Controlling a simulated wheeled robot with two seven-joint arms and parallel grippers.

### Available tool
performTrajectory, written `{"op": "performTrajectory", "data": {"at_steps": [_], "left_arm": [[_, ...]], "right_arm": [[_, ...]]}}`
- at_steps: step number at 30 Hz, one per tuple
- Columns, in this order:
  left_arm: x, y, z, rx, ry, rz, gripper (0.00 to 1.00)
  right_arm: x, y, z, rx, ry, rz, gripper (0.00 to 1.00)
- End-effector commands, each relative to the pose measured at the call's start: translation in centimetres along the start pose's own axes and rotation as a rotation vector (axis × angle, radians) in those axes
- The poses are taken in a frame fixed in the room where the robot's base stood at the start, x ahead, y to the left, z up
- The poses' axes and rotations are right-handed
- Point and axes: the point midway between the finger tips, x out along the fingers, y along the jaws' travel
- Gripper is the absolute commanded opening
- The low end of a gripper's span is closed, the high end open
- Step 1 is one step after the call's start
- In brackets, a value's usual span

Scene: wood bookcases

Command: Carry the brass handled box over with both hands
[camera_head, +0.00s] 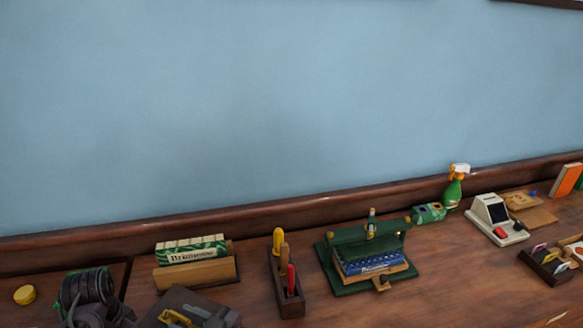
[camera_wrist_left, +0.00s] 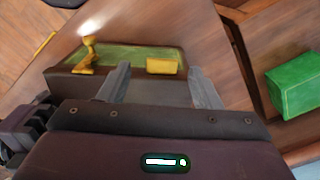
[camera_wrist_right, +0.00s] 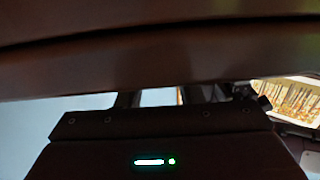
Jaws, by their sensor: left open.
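In the left wrist view a low dark box (camera_wrist_left: 130,88) with a green top lies between and beyond my left gripper's fingers. A brass fitting stands at its left and a brass block at its right. My left gripper (camera_wrist_left: 158,85) is open, and I see nothing held between its fingers. In the right wrist view my right gripper (camera_wrist_right: 163,96) has its fingers apart, but a dark brown surface hides their tips. In the head view a dark flat object with a yellow handle-like part (camera_head: 178,317) is cut off by the lower edge; I cannot tell whether it is the box.
The wooden bench top (camera_head: 250,290) holds a card rack (camera_head: 195,265), a tool block (camera_head: 288,290), a green press (camera_head: 365,255), a spray bottle (camera_head: 453,190) and a white machine (camera_head: 496,218). A green block (camera_wrist_left: 295,85) is at the right in the left wrist view.

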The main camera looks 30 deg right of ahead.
Motion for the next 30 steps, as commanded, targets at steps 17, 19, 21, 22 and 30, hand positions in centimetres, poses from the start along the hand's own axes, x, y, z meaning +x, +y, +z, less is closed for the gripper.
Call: {"op": "performTrajectory", "data": {"at_steps": [17, 19, 21, 22, 30], "left_arm": [[-1.1, 0.1, 0.0, 0.001, 0.0, 0.001, 0.58], [-1.1, 0.1, 0.0, 0.001, 0.0, 0.001, 0.58], [-1.1, 0.1, 0.0, 0.001, 0.0, 0.001, 0.58], [-1.1, 0.1, 0.0, 0.001, 0.0, 0.001, 0.58], [-1.1, 0.1, 0.0, 0.001, -0.001, 0.001, 0.58]], "right_arm": [[-8.2, -0.1, 0.2, 0.0, -0.005, 0.0, 0.33], [-9.4, -0.1, 0.1, 0.0, -0.003, -0.002, 0.33], [-10.5, 0.0, 0.1, 0.0, -0.003, 0.0, 0.33], [-10.8, -0.1, 0.1, 0.0, -0.002, -0.001, 0.33], [-12.1, 0.0, 0.0, -0.001, 0.001, 0.0, 0.33]]}}
